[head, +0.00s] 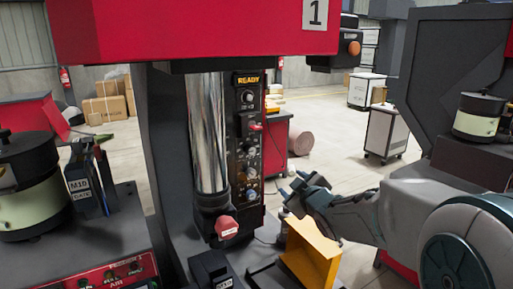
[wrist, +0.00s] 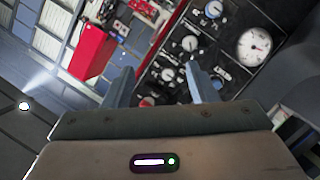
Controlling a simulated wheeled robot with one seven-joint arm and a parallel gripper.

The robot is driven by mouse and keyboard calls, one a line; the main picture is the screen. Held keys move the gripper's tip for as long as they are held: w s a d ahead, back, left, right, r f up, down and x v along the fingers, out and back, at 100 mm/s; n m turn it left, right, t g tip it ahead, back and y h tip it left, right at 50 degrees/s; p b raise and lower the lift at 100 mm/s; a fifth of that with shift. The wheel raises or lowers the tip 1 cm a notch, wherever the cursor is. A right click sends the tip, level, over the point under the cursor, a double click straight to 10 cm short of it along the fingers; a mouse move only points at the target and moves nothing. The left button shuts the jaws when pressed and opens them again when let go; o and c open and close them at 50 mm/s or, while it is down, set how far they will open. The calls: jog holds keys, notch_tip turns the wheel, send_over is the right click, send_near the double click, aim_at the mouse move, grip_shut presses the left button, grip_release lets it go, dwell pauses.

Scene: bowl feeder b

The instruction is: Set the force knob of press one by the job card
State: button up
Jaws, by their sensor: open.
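Press one is the red and dark machine with a "1" plate (head: 315,13) on its head. Its narrow black control panel (head: 240,122) carries a lit "READY" display (head: 248,79), a row of knobs or dials and a red-tipped part. The labels are too small to read, so I cannot tell which is the force knob. My gripper (head: 299,189) is open and empty, to the right of the panel's lower part and apart from it. In the wrist view the panel (wrist: 232,82) lies tilted beyond the open fingers, with several dials and a white round gauge (wrist: 254,45). I cannot make out a job card.
A bright ram column (head: 208,130) and a red-capped part (head: 226,227) stand left of the panel. A yellow bracket (head: 312,252) is below my gripper. A bowl feeder (head: 28,190) and a black holder marked "M10" (head: 88,185) are at left.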

aim_at(252, 151)
jog(key=w+a+r+n+y+p, duration=0.1)
jog(key=w+a, duration=0.3)
jog(key=w+a+r+n+y+p, duration=0.1)
jog(key=w+a+p, duration=0.1)
jog(key=w+a, duration=0.2)
jog(key=w+a+r+n+y+p, duration=0.1)
jog(key=w+a+y+p, duration=0.1)
jog(key=w, duration=0.3)
jog(key=shift+w+a+n+t, duration=0.15)
jog(key=shift+a, duration=0.3)
jog(key=shift+w+a+n+t, duration=0.15)
jog(key=shift+a, duration=0.3)
jog(key=c, duration=1)
